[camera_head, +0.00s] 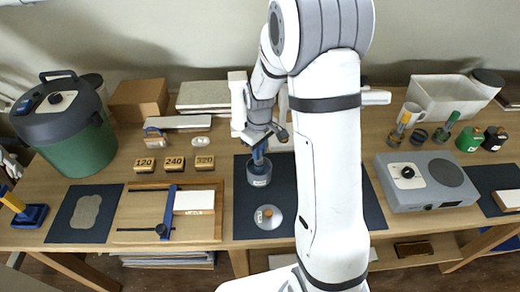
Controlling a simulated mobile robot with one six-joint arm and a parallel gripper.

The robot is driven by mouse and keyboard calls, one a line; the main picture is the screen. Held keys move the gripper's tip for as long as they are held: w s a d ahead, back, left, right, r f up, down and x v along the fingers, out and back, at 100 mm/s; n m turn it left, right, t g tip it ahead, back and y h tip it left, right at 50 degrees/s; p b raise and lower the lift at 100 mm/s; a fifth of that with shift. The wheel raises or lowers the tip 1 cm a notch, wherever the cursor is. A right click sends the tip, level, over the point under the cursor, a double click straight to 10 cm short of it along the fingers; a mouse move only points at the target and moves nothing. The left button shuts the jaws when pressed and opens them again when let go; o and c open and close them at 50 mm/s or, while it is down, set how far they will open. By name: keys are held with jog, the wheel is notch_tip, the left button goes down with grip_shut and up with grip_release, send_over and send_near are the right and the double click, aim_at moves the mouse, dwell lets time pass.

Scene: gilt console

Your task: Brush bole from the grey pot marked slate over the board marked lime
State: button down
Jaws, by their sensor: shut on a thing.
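My gripper (260,140) points down over the dark mat left of my arm. It is shut on the brush (259,156), of which a blue part shows below the jaws. The brush's lower end is at the mouth of a grey pot (259,180), and its tip is hidden there. The pot stands upright on the mat and has a small label that I cannot read. A pale board (194,201) lies in a wooden frame with a blue bar, left of the mat. Another pale board (509,199) lies at the far right edge. I cannot read either board's marking.
Blocks marked 120, 240 and 320 (174,164) stand behind the frame. A green-grey drum (70,125) stands left; a grey device (425,181) stands right. My arm hides the middle.

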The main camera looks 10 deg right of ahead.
jog(key=shift+r+p, duration=2.2)
jog(key=shift+r, duration=1.3)
